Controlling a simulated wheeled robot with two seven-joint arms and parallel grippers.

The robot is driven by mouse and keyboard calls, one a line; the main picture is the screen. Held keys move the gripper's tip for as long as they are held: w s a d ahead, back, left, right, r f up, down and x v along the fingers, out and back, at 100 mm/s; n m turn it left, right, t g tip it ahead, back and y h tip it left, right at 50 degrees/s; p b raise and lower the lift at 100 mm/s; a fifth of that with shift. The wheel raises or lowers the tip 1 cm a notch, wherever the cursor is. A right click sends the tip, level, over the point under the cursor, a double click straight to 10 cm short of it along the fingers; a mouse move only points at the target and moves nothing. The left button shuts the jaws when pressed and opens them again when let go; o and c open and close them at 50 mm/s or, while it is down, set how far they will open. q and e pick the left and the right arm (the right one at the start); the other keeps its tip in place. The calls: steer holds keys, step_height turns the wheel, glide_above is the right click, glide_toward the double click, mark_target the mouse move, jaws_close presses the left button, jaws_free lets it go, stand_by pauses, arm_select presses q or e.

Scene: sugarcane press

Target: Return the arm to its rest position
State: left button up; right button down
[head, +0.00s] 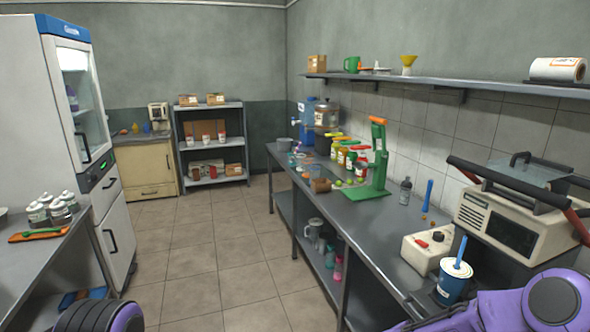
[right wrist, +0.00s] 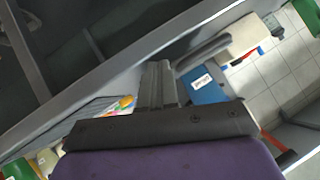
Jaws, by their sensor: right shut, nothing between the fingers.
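My right arm (head: 535,305) shows as a purple link at the bottom right corner of the head view, low beside the counter; its gripper is outside that view. In the right wrist view my right gripper (right wrist: 161,84) points away from the camera, its two grey fingers together and nothing held. A counter edge and a blue item with a white label (right wrist: 207,84) lie beyond the fingers. My left arm (head: 98,316) shows only as a purple and black link at the bottom left of the head view. My left gripper is not seen.
The metal counter (head: 345,213) runs along the right wall. On it stand a beige machine with red-ended handles (head: 517,212), a blue cup with a straw (head: 453,282), a white control box (head: 427,250) and a green press (head: 377,165). The tiled floor (head: 215,265) is clear.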

steer(key=s+a+f+n+y+b, duration=0.1)
steer(key=s+a+f+n+y, duration=0.25)
steer(key=s+f, duration=0.8)
steer(key=s+f+n+g+b, duration=0.1)
steer(key=s+f+n+g, duration=0.1)
steer(key=s, duration=1)
steer(key=s+d+f+n+g+y+b, duration=0.1)
steer(key=s+f+n+g, duration=0.1)
steer(key=s, duration=1.1)
steer(key=shift+s+d+f+n+b, duration=0.2)
steer(key=shift+d+f+n+b, duration=0.15)
steer(key=shift+f+n, duration=0.4)
